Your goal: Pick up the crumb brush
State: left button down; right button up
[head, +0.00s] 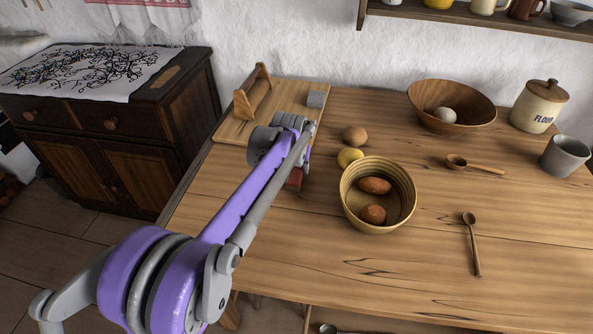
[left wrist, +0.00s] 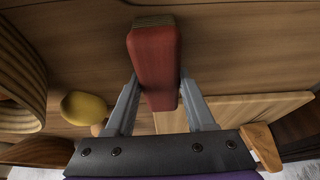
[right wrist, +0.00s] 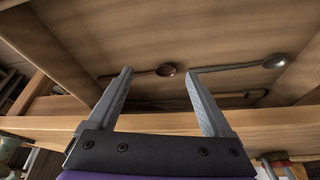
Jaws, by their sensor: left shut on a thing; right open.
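The crumb brush (left wrist: 155,52) is a red block with a strip of pale bristles at its far end in the left wrist view. My left gripper (left wrist: 158,88) is shut on it, one finger on each side. In the head view the brush (head: 295,180) shows as a small red piece below my left gripper (head: 301,162), partly hidden by the arm, near the cutting board. I cannot tell whether it touches the table. My right gripper (right wrist: 157,74) is open and empty, seen only in the right wrist view.
A woven basket (head: 352,208) with brown items, a lemon (head: 350,158) and a brown round item (head: 354,136) are right of the brush. Spoons (right wrist: 165,70) lie in an open drawer (right wrist: 100,30) before my right gripper.

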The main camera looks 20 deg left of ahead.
pick_arm(q)
notch_tip(320, 180, up, 10)
jog(key=shift+r+p, duration=0.25)
jog(key=shift+p, duration=0.95)
jog(key=c, duration=0.9)
grip_release()
jog(key=c, duration=0.5)
jog(key=shift+s, duration=0.1)
jog(key=shift+c, duration=0.2)
